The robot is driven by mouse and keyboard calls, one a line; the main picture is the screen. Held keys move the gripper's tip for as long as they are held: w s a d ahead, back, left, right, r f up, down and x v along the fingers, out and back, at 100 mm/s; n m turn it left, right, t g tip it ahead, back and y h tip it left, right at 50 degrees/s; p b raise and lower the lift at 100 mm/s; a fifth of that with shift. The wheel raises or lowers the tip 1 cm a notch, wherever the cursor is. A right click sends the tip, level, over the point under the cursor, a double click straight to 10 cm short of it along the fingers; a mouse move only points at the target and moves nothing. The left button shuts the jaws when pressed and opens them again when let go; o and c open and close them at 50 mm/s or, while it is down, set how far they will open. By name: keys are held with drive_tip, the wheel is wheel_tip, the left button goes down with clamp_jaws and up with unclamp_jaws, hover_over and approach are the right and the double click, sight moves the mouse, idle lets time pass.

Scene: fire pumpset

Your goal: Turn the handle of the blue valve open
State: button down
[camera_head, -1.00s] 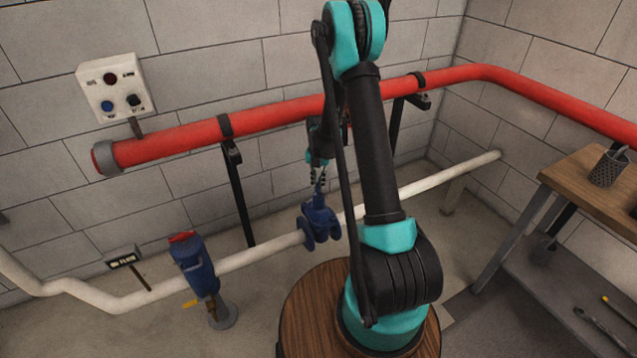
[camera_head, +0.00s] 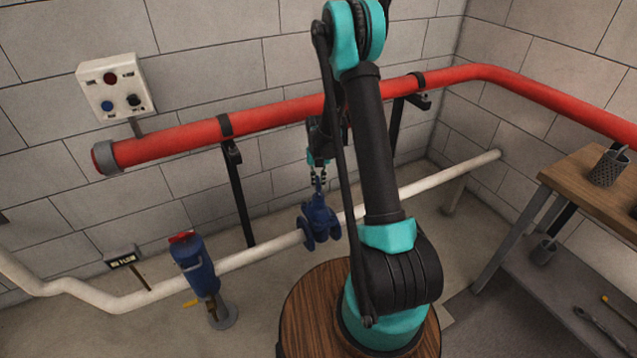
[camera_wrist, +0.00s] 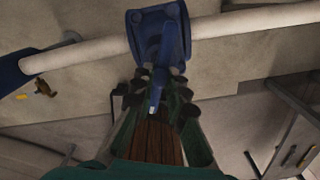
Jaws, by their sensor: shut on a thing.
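The blue valve (camera_head: 320,226) sits on the white pipe at the middle of the head view, left of my arm. In the wrist view the valve body (camera_wrist: 158,38) is at the top centre. Its blue handle (camera_wrist: 155,98) points down toward the camera, between my fingers. My gripper (camera_head: 318,178) is above the valve, pointing down. In the wrist view my gripper (camera_wrist: 158,92) has its fingers on both sides of the handle, shut on it. The exact finger contact is dark and partly hidden.
A red pipe (camera_head: 270,118) runs along the wall behind my arm. A white pipe (camera_head: 255,255) runs low. A blue post with a red top (camera_head: 198,268) stands left, near a small sign (camera_head: 122,258). A wooden table (camera_head: 580,180) is at right.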

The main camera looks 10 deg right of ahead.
sight(319, 185)
drive_tip(key=c, duration=1.5)
unclamp_jaws()
drive_tip(key=shift+c, duration=0.2)
drive_tip(key=shift+r, duration=0.1)
wheel_tip(319, 185, up, 12)
